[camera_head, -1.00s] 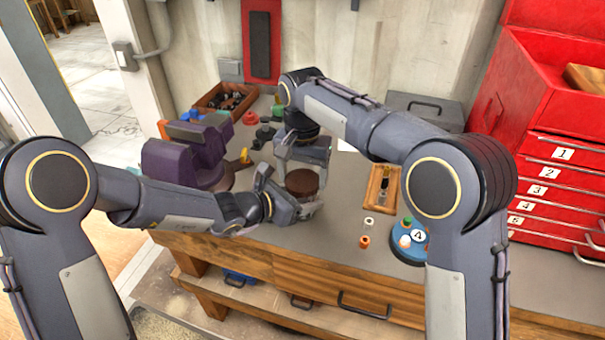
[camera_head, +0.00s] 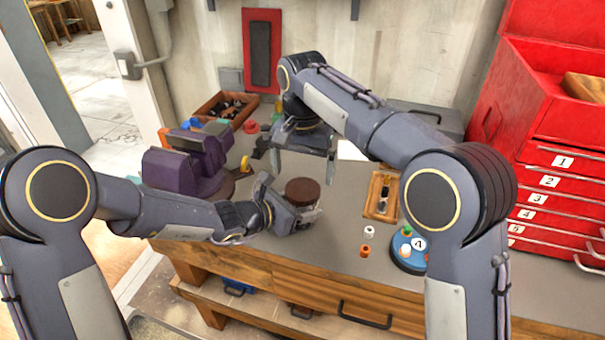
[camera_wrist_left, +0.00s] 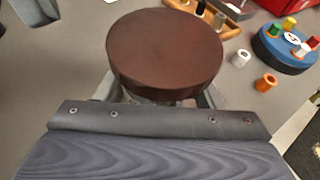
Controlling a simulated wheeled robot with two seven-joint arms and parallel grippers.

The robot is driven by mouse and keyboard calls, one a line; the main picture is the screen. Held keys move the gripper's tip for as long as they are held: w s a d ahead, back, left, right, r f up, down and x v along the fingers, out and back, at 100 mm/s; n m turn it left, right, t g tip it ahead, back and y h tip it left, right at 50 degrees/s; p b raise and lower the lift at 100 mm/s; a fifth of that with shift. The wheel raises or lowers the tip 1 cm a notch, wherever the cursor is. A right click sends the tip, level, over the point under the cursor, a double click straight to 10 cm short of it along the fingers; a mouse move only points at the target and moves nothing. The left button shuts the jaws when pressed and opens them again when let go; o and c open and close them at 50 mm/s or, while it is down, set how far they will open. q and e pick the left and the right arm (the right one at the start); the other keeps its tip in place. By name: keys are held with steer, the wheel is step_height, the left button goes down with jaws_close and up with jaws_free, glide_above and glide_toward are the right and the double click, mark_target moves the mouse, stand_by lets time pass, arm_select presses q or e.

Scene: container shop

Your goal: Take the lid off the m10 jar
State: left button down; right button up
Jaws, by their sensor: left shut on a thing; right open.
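The jar (camera_head: 300,205) stands on the workbench with its round dark brown lid (camera_head: 302,190) on top. The lid also shows from above in the left wrist view (camera_wrist_left: 165,52), hiding most of the jar's body. I cannot read a label on the jar. My left gripper (camera_head: 308,212) is shut on the jar below the lid, coming from the left; its fingers show on both sides under the lid in the left wrist view. My right gripper (camera_head: 303,165) is open and empty, above and behind the lid, fingers apart and clear of it.
A purple vise-like machine (camera_head: 185,168) stands left of the jar. A wooden tray (camera_head: 373,195), small white and orange pieces and a round blue stand (camera_head: 408,262) lie to the right. Red numbered drawers (camera_head: 560,180) stand at far right. The grey bench top is clear in front.

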arm_select(q)
steer(key=shift+c, duration=1.4)
jaws_free()
